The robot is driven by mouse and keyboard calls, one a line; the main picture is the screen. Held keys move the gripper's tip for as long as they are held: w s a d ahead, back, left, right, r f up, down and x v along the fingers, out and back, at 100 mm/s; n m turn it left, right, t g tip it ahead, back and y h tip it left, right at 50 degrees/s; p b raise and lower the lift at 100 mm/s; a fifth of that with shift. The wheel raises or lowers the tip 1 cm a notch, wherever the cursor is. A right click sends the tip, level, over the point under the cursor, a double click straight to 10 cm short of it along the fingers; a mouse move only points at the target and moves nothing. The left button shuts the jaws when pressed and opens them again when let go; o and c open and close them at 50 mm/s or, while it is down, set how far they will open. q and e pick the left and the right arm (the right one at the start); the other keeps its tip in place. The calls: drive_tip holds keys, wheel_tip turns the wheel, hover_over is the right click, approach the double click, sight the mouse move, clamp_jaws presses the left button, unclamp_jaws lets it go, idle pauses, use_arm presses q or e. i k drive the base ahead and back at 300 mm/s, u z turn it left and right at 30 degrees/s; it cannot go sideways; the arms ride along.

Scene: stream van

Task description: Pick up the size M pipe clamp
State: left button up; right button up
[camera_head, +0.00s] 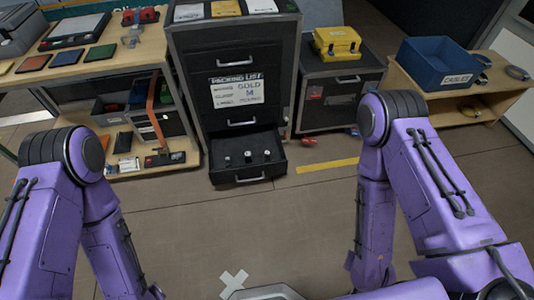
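An open bottom drawer (248,179) of the dark cabinet holds three small light-coloured pieces in a row: a left one (228,160), a middle one (248,157) and a right one (267,155). They are too small to tell whether one is the size M pipe clamp. My two purple arms hang at the left and right. Both grippers are out of view, below the picture edge or behind the arms.
A left bench (110,52) carries trays and red tools. A black case (340,92) bears a yellow box (338,42). A blue bin (440,65) labelled "CABLES" stands on the right bench (398,82). Red items (309,140) lie on the floor beside the drawer.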

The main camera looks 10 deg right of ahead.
sight(267, 158)
drive_tip(key=u, duration=0.55)
drive_tip(key=i, duration=1.6)
drive_tip(key=z, duration=2.5)
